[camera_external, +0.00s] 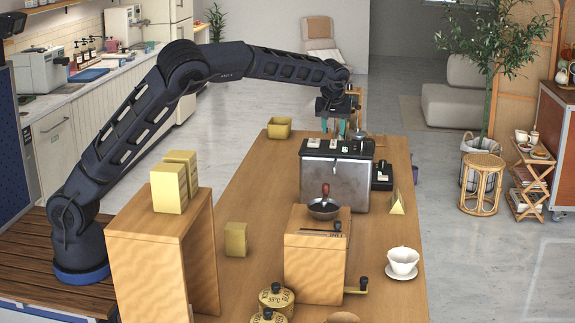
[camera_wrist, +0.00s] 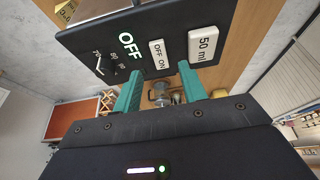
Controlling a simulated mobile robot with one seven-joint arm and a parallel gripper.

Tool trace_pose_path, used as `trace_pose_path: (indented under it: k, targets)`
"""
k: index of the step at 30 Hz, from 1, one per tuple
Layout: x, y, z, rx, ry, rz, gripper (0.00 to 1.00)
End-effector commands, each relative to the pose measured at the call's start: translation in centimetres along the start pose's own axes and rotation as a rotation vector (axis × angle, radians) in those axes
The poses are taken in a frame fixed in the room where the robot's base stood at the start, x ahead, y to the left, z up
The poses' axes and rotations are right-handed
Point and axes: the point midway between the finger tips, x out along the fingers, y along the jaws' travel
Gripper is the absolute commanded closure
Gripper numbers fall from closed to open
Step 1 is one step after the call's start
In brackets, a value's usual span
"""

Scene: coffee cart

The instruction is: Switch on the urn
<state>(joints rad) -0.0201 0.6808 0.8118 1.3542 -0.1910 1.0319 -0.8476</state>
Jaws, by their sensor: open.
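The urn (camera_external: 335,182) is a steel box with a black top, standing on the wooden table. In the wrist view its black panel (camera_wrist: 128,28) carries a dial (camera_wrist: 106,67) with numbers, a large "OFF" label, a small white "OFF ON" switch (camera_wrist: 157,54) and a white "50 ml" button (camera_wrist: 204,46). My gripper (camera_external: 341,131) is above the back of the urn's top, pointing down. Its two teal fingers (camera_wrist: 160,84) are apart with nothing between them. They lie near the "OFF ON" switch in the wrist view; I cannot tell whether they touch the panel.
A wooden grinder (camera_external: 315,265) with a crank stands in front of the urn. A black box (camera_external: 382,176) is close on its right, a yellow bin (camera_external: 279,128) behind left. A white dripper cup (camera_external: 402,262) stands front right. A wooden stand (camera_external: 150,250) holds yellow packs.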

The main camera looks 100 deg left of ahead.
Motion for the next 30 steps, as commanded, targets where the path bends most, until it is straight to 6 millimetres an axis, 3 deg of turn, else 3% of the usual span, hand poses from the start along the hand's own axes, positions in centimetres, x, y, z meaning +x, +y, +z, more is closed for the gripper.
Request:
trace_pose_path:
  k: [3, 9, 22, 28, 30]
  targets:
    - [2.0, 0.0, 0.1, 0.001, 0.000, -0.003, 0.58]
    - [4.2, -0.1, 0.0, 0.000, -0.001, -0.002, 0.58]
    - [4.8, 0.0, 0.0, 0.001, 0.000, 0.000, 0.58]
    - [4.8, 0.0, 0.0, 0.001, 0.000, 0.000, 0.97]
    - [4.8, 0.0, 0.0, 0.001, 0.000, 0.000, 1.00]
